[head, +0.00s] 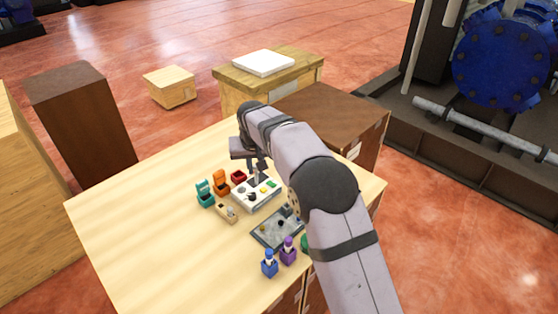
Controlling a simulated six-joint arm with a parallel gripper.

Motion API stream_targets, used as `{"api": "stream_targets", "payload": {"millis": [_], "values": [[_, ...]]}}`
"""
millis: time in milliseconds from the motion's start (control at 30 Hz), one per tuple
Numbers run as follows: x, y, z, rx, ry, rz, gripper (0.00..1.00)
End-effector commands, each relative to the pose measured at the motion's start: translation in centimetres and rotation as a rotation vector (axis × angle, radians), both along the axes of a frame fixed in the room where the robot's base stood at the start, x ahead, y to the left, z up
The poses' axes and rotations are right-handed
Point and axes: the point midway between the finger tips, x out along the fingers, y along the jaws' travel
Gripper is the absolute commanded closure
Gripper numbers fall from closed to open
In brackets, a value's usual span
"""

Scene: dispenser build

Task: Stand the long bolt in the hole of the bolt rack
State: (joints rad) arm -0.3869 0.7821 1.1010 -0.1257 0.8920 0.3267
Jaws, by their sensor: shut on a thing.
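My gripper (257,166) points down over the back part of a white tray (245,206) on the table. It is shut on a small grey thing, perhaps the long bolt, too small here to make out clearly. A small light wooden block (228,213) with a dark mark on it lies at the left of the white tray; it may be the bolt rack, but I cannot tell. A dark grey tray (268,236) with small dark and light parts lies nearer, partly hidden by my arm.
Teal (204,194), orange (221,183) and dark red (238,177) holders stand left of the white tray. Blue (269,264) and purple (288,251) ones stand in front, beside a green thing mostly behind my arm. The left of the table (140,215) is clear.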

Motion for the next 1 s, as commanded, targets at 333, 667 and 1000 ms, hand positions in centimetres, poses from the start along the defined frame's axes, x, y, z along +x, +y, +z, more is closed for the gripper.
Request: {"api": "stream_targets", "payload": {"millis": [333, 667, 1000], "values": [[-0.5, 10.0, -3.8, 0.003, -0.007, 0.314, 1.00], [-1.0, 12.4, -4.8, 0.004, -0.014, 0.394, 1.00], [-1.0, 12.4, -5.6, 0.004, -0.014, 0.392, 1.00]]}}
